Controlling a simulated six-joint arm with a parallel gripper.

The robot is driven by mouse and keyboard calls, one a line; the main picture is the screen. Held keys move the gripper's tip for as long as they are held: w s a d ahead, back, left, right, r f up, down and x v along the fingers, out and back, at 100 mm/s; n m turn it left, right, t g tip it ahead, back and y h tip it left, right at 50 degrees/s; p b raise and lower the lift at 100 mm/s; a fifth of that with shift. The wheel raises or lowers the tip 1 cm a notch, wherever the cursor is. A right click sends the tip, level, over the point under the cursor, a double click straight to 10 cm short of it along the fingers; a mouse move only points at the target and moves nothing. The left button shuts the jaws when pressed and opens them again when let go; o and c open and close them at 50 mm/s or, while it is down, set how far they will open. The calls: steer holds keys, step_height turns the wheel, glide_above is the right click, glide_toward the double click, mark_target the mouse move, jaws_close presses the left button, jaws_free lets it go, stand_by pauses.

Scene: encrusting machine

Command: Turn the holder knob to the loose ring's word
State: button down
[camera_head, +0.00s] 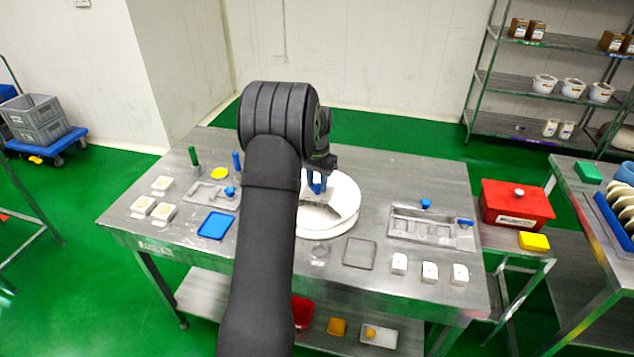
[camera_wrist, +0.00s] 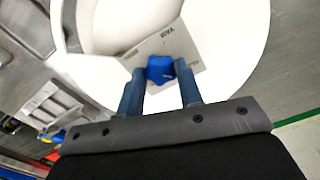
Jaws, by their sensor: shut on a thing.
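A blue knob (camera_wrist: 160,68) sits on a pale plate (camera_wrist: 200,55) with small print, on a round white machine part (camera_wrist: 250,30). The print is too small to read for sure. My gripper (camera_wrist: 160,90) has its two fingers on either side of the knob and is shut on it. In the head view, my gripper (camera_head: 318,183) is low over the white round part (camera_head: 345,190), and my arm hides part of it. A small ring-like thing (camera_head: 320,250) lies on the table in front of the machine; no word on it is readable.
The metal table (camera_head: 400,175) also holds a blue tray (camera_head: 216,225), white blocks (camera_head: 162,184), a left plate with a blue knob (camera_head: 230,191), and a right holder with blue knobs (camera_head: 426,203). A grey square (camera_head: 360,253) lies in front. A red box (camera_head: 517,205) stands at right.

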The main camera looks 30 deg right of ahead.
steer(key=shift+m, duration=14.3)
steer(key=shift+d+m, duration=0.1)
steer(key=shift+m, duration=0.4)
